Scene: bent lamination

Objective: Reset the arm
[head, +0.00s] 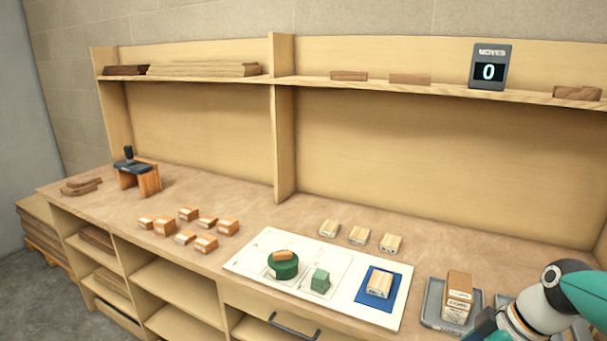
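Part of an arm of mine, with teal, white and black links, comes in at the lower right corner. It passes in front of the right end of the workbench (170,212). No gripper fingers show; that arm's end is cut off by the bottom edge or hidden. My other arm does not show.
A white board (345,293) holds a green round piece (284,268), a green block (320,280) and a blue pad (368,295) with a light block (379,283). A grey tray (433,306) holds a brown block (457,290). Several wooden blocks (206,243) lie left. A counter (489,70) reads 0.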

